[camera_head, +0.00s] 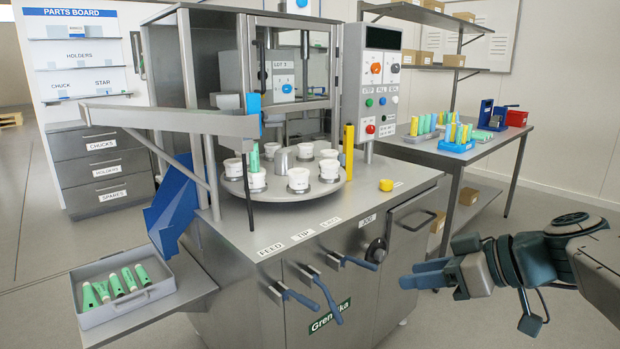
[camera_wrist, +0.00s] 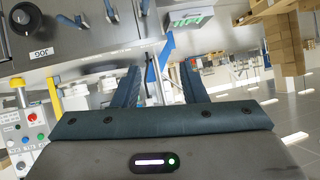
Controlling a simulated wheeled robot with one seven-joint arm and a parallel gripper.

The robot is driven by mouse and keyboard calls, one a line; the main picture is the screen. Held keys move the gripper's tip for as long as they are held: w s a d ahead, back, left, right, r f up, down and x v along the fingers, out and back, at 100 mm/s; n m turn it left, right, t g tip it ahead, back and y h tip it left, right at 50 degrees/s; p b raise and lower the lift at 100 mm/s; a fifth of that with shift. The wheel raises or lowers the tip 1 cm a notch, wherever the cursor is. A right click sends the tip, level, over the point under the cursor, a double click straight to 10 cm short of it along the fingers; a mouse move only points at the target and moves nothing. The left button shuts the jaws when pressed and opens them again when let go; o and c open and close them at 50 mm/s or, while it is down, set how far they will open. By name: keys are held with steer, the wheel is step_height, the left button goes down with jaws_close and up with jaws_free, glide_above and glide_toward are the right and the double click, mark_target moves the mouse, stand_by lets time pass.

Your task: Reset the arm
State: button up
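My arm reaches in from the right edge of the head view, in front of the filling machine (camera_head: 290,235). My gripper (camera_head: 410,275) points left, in the air before the machine's lower right front. In the wrist view my gripper (camera_wrist: 160,70) shows two dark blue fingers standing apart with nothing between them. The gripper is open and empty. The fingers appear clear of the machine.
A rotary table (camera_head: 280,197) holds several white cups. A tray (camera_head: 128,311) of green tubes sits at lower left. A yellow button (camera_head: 386,185) and levers (camera_head: 332,306) are on the machine. A side bench (camera_head: 500,140) carries tube racks. Floor is open before my arm.

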steer(key=s+a+r+m+g+h+p, duration=0.2)
steer(key=s+m+h+p, duration=0.7)
steer(key=p, duration=1)
steer(key=shift+a+r+g+h, duration=0.25)
steer(key=shift+r+g, duration=0.4)
steer(key=shift+g, duration=0.35)
